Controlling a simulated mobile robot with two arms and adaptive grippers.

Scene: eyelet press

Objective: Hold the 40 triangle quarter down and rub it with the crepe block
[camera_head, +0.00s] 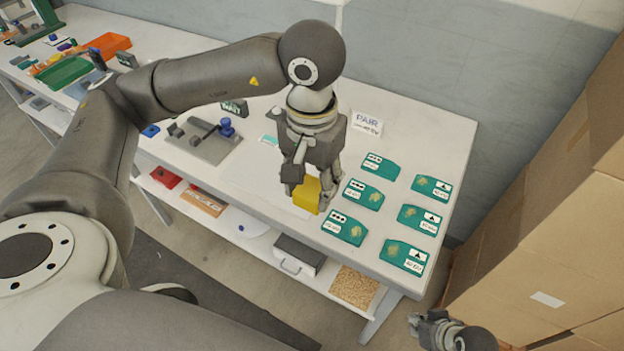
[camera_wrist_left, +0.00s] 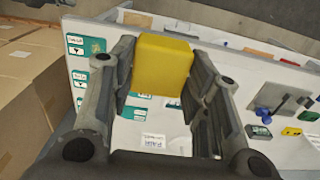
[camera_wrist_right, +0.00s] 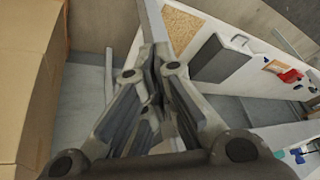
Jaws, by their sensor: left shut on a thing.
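My left gripper (camera_head: 308,186) is shut on the yellow crepe block (camera_head: 305,195). In the left wrist view the block (camera_wrist_left: 162,65) sits between the two fingers. It is over the table, just left of the green quarters. Three quarters in the right column carry triangle labels: a far one (camera_head: 424,183), a middle one (camera_head: 412,214) and a near one (camera_head: 397,249). Their label numbers are too small to read surely. They lie flat with pale tan patches. My right gripper (camera_wrist_right: 150,60) looks shut and empty, off the table's near right corner.
Quarters with dot labels (camera_head: 344,233) form the column left of the triangle ones. A PAIR sign (camera_head: 366,123) stands behind them. A press with a blue knob (camera_head: 227,127) stands to the left. Cardboard boxes (camera_head: 545,235) stand at the right, close to my right gripper.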

